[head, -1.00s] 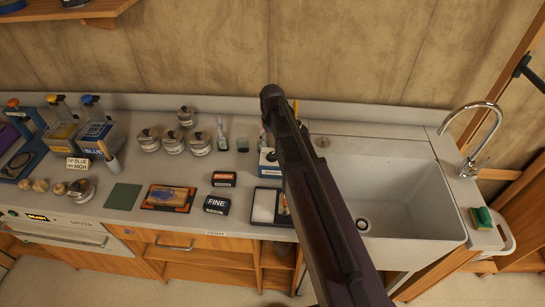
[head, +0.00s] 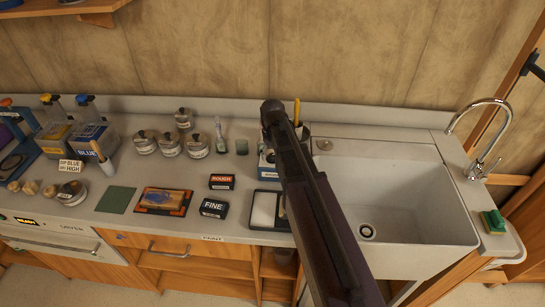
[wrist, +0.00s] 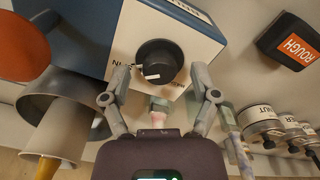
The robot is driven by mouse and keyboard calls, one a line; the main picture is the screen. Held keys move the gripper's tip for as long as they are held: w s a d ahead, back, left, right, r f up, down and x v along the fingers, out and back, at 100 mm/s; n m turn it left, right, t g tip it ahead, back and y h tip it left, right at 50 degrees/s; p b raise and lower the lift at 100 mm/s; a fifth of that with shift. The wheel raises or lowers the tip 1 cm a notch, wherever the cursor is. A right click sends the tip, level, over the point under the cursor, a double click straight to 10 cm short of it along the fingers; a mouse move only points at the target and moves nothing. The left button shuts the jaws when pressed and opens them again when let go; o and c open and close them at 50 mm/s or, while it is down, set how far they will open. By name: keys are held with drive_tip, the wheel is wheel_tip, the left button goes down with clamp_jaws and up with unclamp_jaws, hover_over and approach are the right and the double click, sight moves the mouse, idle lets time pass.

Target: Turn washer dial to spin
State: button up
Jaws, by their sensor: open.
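The washer (wrist: 172,25) is a small white and blue box, seen close up in the wrist view. Its round black dial (wrist: 158,58) faces me, with a white pointer mark at its lower left edge in the picture. Lettering beside the dial is partly covered and hard to read. My gripper (wrist: 161,78) is open, with one finger on each side of the dial; I cannot tell whether they touch it. In the head view the washer (head: 266,168) shows only partly beside my arm, which hides the dial and gripper.
The ROUGH box (head: 222,182), the FINE box (head: 213,208) and several lidded jars (head: 171,145) stand left of my arm. The sink (head: 405,190) is to the right.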

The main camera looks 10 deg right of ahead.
idle(0.3)
clamp_jaws()
drive_tip(key=shift+m, duration=0.5)
unclamp_jaws()
drive_tip(key=shift+f, duration=0.1)
drive_tip(key=shift+n, duration=0.4)
